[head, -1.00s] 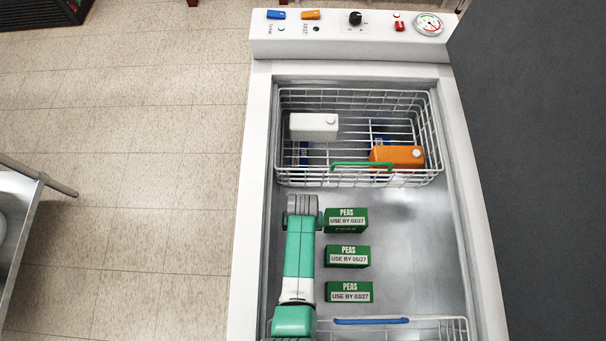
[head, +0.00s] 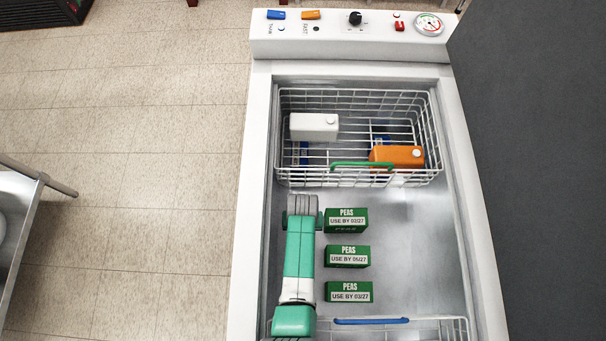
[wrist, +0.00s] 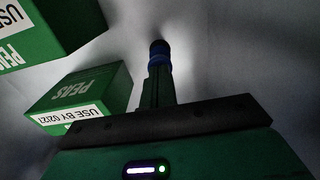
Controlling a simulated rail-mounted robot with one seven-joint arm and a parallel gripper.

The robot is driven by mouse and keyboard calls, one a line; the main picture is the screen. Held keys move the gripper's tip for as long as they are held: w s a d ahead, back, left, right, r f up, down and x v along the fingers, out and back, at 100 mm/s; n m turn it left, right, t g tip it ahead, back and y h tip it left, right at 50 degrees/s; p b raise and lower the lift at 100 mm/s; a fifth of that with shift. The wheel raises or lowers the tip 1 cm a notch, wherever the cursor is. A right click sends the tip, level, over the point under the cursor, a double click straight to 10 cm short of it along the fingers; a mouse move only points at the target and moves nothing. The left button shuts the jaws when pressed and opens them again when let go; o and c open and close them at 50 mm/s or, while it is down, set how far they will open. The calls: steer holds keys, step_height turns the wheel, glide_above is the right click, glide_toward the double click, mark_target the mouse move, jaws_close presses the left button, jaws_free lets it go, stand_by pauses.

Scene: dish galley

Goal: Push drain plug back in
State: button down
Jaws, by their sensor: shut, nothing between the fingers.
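In the wrist view my gripper (wrist: 158,88) has its green fingers together, pointing away from the camera. Just past the fingertips is a small round blue piece (wrist: 159,58) with a dark end, which looks like the drain plug against the grey wall or floor of the chest. I cannot tell whether the fingers touch it or how deep it sits. In the head view my arm reaches along the left inner side of the chest freezer (head: 250,190); the fingers and the plug are hidden beneath the wrist.
Green pea boxes stand in a column right of my arm: a far one (head: 346,221), a middle one (head: 347,256) and a near one (head: 349,291). A wire basket (head: 432,135) holds a white carton (head: 314,127) and an orange one (head: 396,157). The floor right of the boxes is clear.

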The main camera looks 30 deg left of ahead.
steer(key=shift+f+b, duration=0.5)
steer(key=shift+f, duration=0.1)
steer(key=shift+w+a+f+b, duration=0.15)
steer(key=shift+w+f+b, duration=0.05)
steer(key=shift+f+b, duration=0.45)
steer(key=r+p, duration=0.6)
steer(key=shift+s+r+p, duration=0.25)
steer(key=shift+p, duration=0.1)
step_height(320, 180, up, 6)
steer(key=p, duration=0.5)
steer(key=shift+f, duration=0.1)
